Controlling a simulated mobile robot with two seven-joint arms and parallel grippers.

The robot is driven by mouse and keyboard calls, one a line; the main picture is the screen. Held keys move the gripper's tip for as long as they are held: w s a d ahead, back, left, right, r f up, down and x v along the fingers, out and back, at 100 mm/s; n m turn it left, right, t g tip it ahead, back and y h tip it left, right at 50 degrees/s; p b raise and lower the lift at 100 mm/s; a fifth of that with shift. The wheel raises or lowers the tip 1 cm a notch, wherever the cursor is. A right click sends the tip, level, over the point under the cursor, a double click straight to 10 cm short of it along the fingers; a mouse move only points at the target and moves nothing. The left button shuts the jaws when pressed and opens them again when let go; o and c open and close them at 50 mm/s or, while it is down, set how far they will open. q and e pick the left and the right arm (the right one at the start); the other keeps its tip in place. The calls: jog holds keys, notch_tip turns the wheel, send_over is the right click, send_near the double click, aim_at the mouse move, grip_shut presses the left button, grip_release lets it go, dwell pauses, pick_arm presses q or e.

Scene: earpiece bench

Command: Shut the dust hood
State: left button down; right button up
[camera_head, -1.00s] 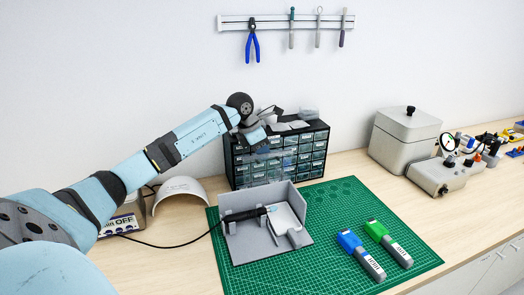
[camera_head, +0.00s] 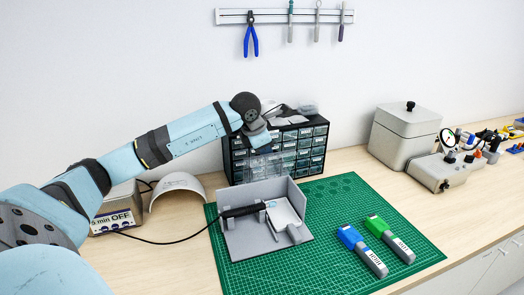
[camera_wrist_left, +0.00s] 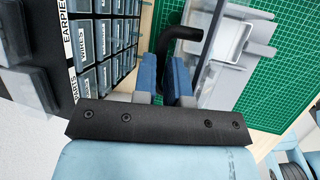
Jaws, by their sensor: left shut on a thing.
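My left gripper (camera_head: 262,147) is in front of the dark drawer cabinet in the head view, its fingers hard to make out there. In the left wrist view its blue fingers (camera_wrist_left: 163,76) are shut on a black bent handle (camera_wrist_left: 184,33), which curves up out of the gap between them. I cannot clearly make out the dust hood or what the handle joins. A pale, half-round arched shell (camera_head: 178,187) stands open-ended on the bench at the left. The grey fixture (camera_head: 262,240) holds a black corded tool (camera_head: 240,211) and a white tray (camera_wrist_left: 233,42). My right gripper is not in view.
The drawer cabinet (camera_head: 240,168) stands close behind the fixture. A box reading "5 min OFF" (camera_head: 113,217) is at the left, partly behind my arm. A blue-ended tool (camera_head: 350,236) and a green-ended tool (camera_head: 377,226) lie on the green mat (camera_head: 325,205). A grey lidded box (camera_head: 403,138) stands at the right.

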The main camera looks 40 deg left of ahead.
pick_arm(q)
jog(key=shift+s+d+b, duration=0.35)
jog(key=shift+s+d, duration=0.1)
jog(key=shift+d, duration=0.35)
jog(key=shift+s+d+f, duration=0.1)
jog(key=shift+s+d, duration=0.15)
jog(key=shift+d, duration=0.2)
jog(key=c, duration=1.4)
grip_release()
jog(key=shift+c, duration=0.2)
jog(key=v, duration=1.3)
jog(key=shift+r+b, duration=0.35)
jog(key=shift+b, duration=0.05)
jog(key=shift+a, duration=0.1)
